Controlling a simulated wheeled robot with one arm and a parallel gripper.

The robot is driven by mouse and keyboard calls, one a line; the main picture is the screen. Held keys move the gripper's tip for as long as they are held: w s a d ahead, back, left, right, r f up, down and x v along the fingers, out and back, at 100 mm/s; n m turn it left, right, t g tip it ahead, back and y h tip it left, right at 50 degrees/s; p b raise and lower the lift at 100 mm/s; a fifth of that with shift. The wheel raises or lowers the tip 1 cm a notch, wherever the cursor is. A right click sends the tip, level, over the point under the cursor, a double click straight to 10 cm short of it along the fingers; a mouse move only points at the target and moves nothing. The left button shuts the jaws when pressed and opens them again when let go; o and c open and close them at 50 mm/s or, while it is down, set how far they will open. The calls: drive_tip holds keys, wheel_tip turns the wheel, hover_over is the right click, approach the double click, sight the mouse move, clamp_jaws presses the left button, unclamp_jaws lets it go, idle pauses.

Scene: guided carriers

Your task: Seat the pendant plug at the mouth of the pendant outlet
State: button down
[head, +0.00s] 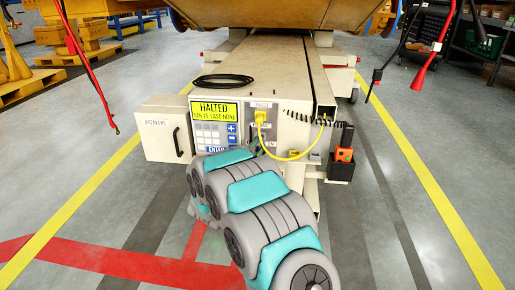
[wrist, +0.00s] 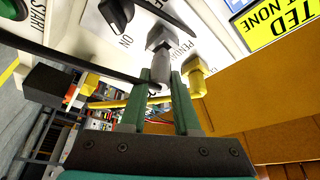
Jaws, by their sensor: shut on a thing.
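My gripper (wrist: 159,82) has its dark green fingers closed around a grey cylindrical plug (wrist: 159,67) in the wrist view. A black cord runs in from the left toward it. The plug points up the picture at a dark grey block on the panel, apparently the pendant outlet (wrist: 162,38), beside a partly covered label starting "PEN". Plug and block overlap in this view; I cannot tell whether they touch or how deep the plug sits. In the head view my arm and the small fittings hide the gripper tip and the plug.
A yellow plug (head: 260,116) with a yellow cable sits in another socket close by; it also shows in the wrist view (wrist: 194,77). An ON switch (wrist: 116,14) is close to the outlet. The carrier (head: 285,70) shows "HALTED" on its sign (head: 214,110).

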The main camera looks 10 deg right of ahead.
drive_tip(key=shift+w+d, duration=0.2)
drive_tip(key=shift+w, duration=0.4)
drive_tip(key=shift+w+d, duration=0.2)
drive_tip(key=shift+w, duration=0.4)
drive_tip(key=c, duration=0.6)
unclamp_jaws()
drive_tip(key=shift+o, duration=0.2)
drive_tip(key=v, duration=0.7)
drive_tip(key=shift+s+a+p, duration=0.25)
drive_tip(key=shift+s+p, duration=0.1)
drive_tip(key=shift+p, duration=0.1)
drive_tip(key=shift+f, duration=0.1)
